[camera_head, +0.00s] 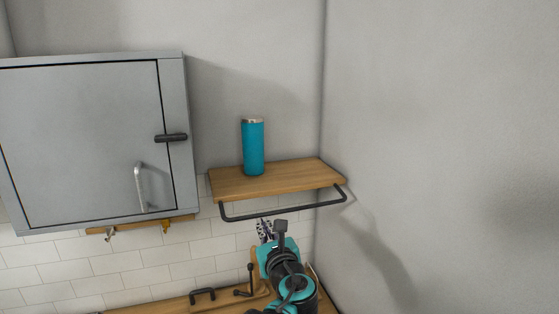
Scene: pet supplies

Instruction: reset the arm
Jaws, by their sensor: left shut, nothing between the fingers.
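My left arm, turquoise and black, rises from the bottom edge just right of centre. Its gripper (281,226) points up, below the front rail of the wooden shelf (290,178), and is shut and empty. It appears apart from the shelf and from the turquoise tumbler (253,147). The tumbler stands upright on the shelf, left of its middle, with a silver rim. My right gripper is out of view.
A black rail (285,211) runs below the shelf front. A wooden counter (170,304) with black handle-like items lies at the bottom. A bare wall stands right.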

